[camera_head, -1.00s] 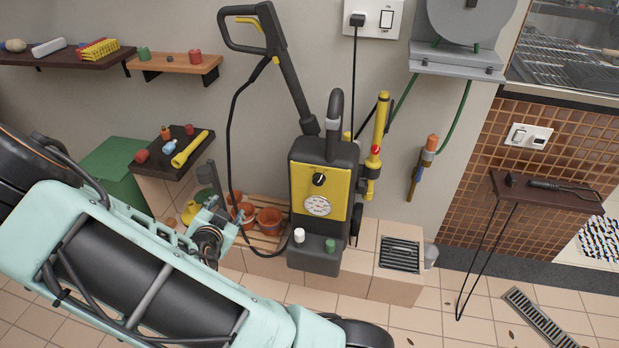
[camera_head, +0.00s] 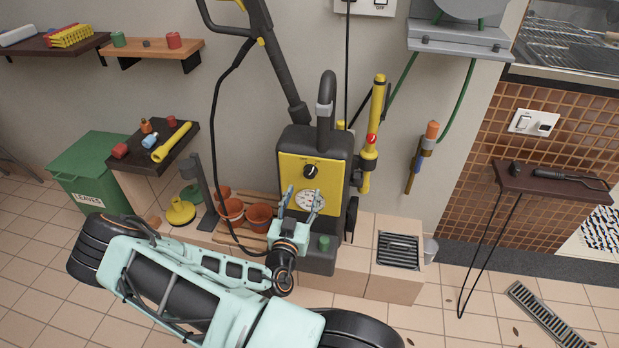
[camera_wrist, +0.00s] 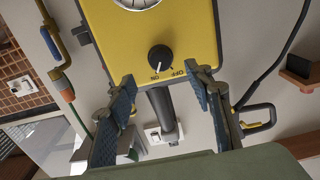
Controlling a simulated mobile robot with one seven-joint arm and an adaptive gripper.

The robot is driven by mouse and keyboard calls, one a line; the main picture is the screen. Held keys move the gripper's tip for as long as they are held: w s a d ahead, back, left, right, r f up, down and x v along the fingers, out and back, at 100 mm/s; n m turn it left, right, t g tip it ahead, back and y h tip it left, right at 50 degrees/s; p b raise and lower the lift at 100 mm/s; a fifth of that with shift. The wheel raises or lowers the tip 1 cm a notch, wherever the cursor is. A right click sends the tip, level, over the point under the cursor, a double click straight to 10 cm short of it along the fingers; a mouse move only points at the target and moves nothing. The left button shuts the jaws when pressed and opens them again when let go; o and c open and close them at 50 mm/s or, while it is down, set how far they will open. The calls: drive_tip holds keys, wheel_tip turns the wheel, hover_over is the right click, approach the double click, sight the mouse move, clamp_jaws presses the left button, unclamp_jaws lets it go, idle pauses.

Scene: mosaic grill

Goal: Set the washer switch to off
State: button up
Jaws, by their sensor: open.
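The pressure washer (camera_head: 292,143) stands upright against the wall, with a yellow front panel (camera_head: 292,170). Its black round knob switch (camera_head: 310,171) sits on the panel above a white gauge (camera_head: 310,200). In the wrist view the panel appears upside down. The knob (camera_wrist: 160,58) shows ON and OFF lettering beside it, and its pale mark points toward ON. My gripper (camera_head: 301,197) is in front of the panel, below the knob and over the gauge. In the wrist view my gripper (camera_wrist: 160,76) has its fingers spread and empty, apart from the knob.
A black hose (camera_head: 217,130) hangs left of the washer. A yellow lance (camera_head: 374,120) stands at its right side. Terracotta pots (camera_head: 259,217) and a small dark table (camera_head: 160,150) are to the left. A grated block (camera_head: 398,250) is to the right.

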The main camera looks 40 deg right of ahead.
sight(309, 176)
drive_tip(key=x, duration=0.8)
drive_tip(key=shift+w+d, duration=0.1)
drive_tip(key=shift+w, duration=0.05)
drive_tip(key=c, duration=1.2)
drive_tip(key=shift+o, duration=0.2)
drive_tip(key=shift+b, duration=0.3)
